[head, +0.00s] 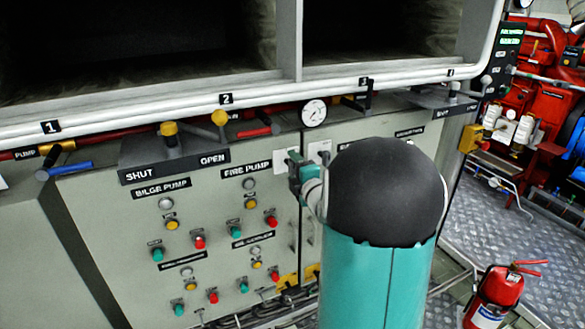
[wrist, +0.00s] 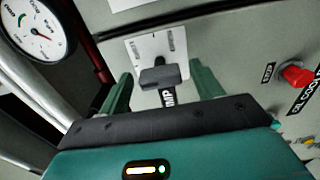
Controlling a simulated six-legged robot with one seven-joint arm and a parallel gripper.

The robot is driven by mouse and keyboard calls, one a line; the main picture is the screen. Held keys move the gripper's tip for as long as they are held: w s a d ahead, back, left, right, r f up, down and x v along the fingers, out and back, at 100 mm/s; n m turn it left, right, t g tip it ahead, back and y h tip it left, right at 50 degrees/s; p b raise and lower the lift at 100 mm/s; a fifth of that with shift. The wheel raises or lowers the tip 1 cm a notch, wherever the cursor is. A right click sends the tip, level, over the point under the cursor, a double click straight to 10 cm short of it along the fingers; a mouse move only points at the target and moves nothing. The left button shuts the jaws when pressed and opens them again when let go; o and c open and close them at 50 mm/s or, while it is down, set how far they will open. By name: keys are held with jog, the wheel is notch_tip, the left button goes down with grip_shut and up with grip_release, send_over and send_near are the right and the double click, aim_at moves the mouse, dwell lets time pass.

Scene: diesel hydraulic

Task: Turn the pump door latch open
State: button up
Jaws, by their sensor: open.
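The pump door latch (wrist: 160,76) is a dark handle on a white plate (wrist: 145,48) on the grey cabinet door. In the wrist view it sits between the two green fingers of my gripper (wrist: 161,70). The fingers are apart, one on each side of the latch, and I see no clear contact. In the head view my gripper (head: 304,174) is beside the white plates on the cabinet front. My dark round arm joint covers part of the door there, and I cannot make out the latch in that view.
A pressure gauge (head: 314,113) and a white rail (head: 200,107) are above the cabinet. The bilge and fire pump button panel (head: 213,235) is to the left. A red fire extinguisher (head: 495,296) stands on the floor at right. A red button (wrist: 296,75) is right of my gripper.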

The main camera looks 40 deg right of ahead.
jog(key=shift+w+d, duration=0.2)
jog(key=shift+w, duration=0.45)
jog(key=c, duration=1)
